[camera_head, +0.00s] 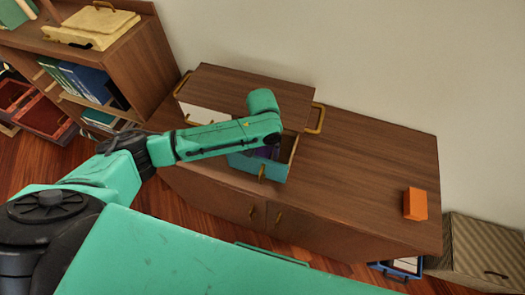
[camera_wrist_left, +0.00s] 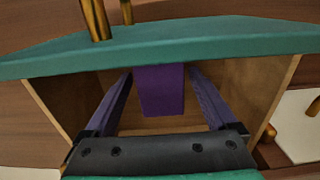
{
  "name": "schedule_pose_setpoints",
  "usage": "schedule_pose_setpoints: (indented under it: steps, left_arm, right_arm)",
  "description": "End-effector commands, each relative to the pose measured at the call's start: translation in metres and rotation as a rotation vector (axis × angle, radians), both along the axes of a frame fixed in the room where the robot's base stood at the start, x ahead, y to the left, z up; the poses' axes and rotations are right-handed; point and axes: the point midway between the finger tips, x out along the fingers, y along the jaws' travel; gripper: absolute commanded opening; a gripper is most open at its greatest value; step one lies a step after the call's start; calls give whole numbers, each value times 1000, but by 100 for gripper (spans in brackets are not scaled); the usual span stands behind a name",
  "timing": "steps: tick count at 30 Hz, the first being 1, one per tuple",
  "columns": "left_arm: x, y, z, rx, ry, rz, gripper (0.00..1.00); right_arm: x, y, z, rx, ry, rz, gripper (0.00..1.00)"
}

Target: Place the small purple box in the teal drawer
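The teal drawer (camera_head: 258,168) is pulled open from the small wooden chest on the cabinet. Its teal front also shows in the left wrist view (camera_wrist_left: 215,40). The small purple box (camera_wrist_left: 160,90) is between the drawer's wooden side walls; I cannot tell whether it rests on the floor. My left gripper (camera_wrist_left: 160,74) reaches down into the drawer. Its purple fingers stand apart on both sides of the box, with a gap on each side. In the head view my left arm hides most of the drawer's inside. My right gripper is not in view.
The wooden cabinet top (camera_head: 350,180) is clear to the right of the drawer, except for an orange box (camera_head: 415,204) near its right end. A bookshelf (camera_head: 140,65) stands at the left. A striped box (camera_head: 480,250) stands at the lower right.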

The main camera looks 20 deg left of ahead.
Motion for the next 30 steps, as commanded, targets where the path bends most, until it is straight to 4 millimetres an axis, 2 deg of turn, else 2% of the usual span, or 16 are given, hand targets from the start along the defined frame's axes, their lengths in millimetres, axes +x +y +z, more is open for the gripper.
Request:
schedule_pose_setpoints:
  steps: [5, 8, 11, 18, 21, 25, 30]
  left_arm:
    - [0, 0, 1, 0, -1, 0, 91]
    - [1, 0, 10, -2, -2, 0, 91]
    - [1, -1, 30, -3, -3, -1, 91]
    - [1, -1, 96, -3, -4, -1, 91]
    - [1, -1, 114, -2, -2, 1, 91]
    - [0, 0, 123, -1, 1, 0, 91]
    - [0, 0, 123, -1, 1, 1, 91]
  right_arm:
    - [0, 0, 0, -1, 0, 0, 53]
    - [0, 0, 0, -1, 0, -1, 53]
    - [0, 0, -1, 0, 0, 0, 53]
    - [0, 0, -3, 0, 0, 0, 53]
    - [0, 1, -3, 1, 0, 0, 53]
    - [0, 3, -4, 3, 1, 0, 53]
    - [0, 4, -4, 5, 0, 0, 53]
